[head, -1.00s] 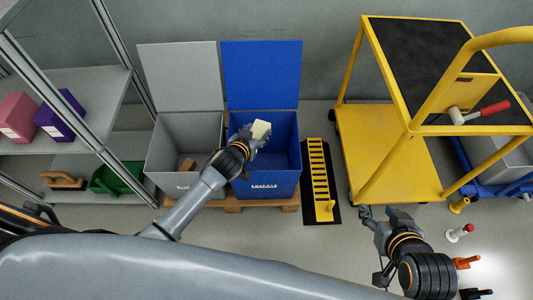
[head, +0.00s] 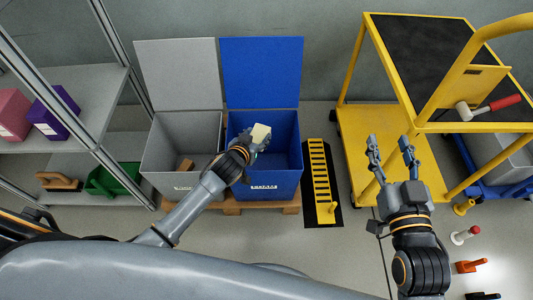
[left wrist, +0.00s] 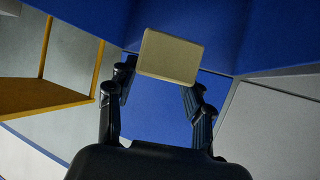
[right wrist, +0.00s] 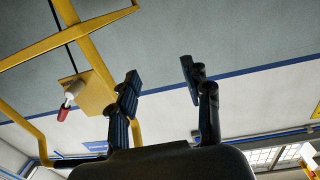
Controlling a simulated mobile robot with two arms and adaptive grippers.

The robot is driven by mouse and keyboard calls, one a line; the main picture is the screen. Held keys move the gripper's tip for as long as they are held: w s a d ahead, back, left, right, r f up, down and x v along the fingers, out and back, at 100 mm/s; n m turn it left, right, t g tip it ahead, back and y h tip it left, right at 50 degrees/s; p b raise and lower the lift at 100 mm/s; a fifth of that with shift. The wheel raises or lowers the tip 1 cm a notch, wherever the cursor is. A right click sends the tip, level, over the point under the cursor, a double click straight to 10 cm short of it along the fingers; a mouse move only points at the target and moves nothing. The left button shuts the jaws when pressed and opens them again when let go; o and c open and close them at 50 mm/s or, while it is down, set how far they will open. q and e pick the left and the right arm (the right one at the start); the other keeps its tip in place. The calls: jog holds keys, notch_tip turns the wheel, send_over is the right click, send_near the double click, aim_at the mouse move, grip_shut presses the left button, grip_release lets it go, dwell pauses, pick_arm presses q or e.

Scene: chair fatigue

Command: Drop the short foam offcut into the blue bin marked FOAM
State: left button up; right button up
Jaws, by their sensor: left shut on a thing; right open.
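The short foam offcut (head: 260,132) is a pale cream block. My left gripper (head: 254,143) is shut on it and holds it over the opening of the blue bin (head: 268,187), near its left side. The blue bin has its lid (head: 262,73) raised against the wall and white lettering on its front, too small to read. In the left wrist view the foam (left wrist: 169,56) sits between the fingertips with blue bin walls around it. My right gripper (head: 391,150) is open and empty in front of the yellow cart; its spread fingers also show in the right wrist view (right wrist: 160,80).
A grey bin (head: 165,180) with a brown block (head: 186,165) inside stands left of the blue one. A black-and-yellow slotted strip (head: 319,180) lies right of the bins. The yellow cart (head: 365,150) stands at right, the shelf rack (head: 90,90) at left.

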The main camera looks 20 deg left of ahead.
pick_arm(q)
jog(key=shift+f+b, duration=0.3)
jog(key=shift+f, duration=0.1)
pick_arm(e)
jog(key=shift+a+r+t+y, duration=0.2)
jog(key=shift+r+t, duration=0.4)
jog(key=shift+r, duration=0.4)
jog(key=shift+a+r+t+y, duration=0.1)
jog(key=shift+r+t+y, duration=0.2)
jog(key=shift+r+t, duration=0.5)
jog(key=shift+r, duration=0.2)
pick_arm(q)
jog(key=o, duration=0.8)
jog(key=v, duration=1.2)
